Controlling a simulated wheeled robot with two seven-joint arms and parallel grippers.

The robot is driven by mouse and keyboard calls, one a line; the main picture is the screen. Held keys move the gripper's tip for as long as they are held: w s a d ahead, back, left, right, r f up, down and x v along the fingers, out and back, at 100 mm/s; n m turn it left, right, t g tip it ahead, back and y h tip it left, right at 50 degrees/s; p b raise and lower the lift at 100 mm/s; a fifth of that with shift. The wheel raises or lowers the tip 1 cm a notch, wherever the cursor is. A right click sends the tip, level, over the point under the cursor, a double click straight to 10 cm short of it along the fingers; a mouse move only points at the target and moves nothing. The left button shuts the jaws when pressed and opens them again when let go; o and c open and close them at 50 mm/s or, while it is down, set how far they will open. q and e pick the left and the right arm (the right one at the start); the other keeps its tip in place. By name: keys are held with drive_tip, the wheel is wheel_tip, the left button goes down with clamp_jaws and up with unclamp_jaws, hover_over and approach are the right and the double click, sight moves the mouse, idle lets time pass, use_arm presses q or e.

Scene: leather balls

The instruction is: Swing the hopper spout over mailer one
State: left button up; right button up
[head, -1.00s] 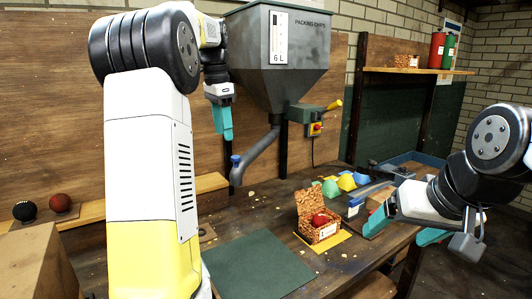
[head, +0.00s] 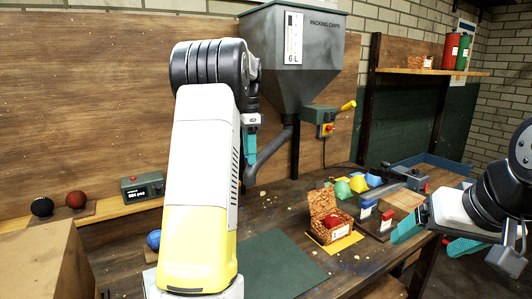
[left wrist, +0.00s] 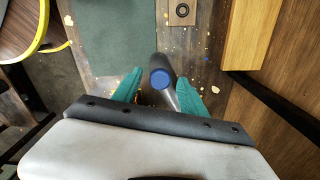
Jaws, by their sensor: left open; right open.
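The grey hopper (head: 300,50), marked PACKING CHIPS, hangs at the back wall. Its grey spout (head: 272,154) slants down and left from it. My right gripper (head: 437,238) is open and empty.
A dark green mat (head: 275,268) lies bare at the bench front. A console (head: 143,187), a black ball (head: 42,206) and a red ball (head: 76,201) are at the left.

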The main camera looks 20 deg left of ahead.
use_arm(q)
drive_tip(key=shift+f, duration=0.1)
clamp_jaws()
idle(1.4)
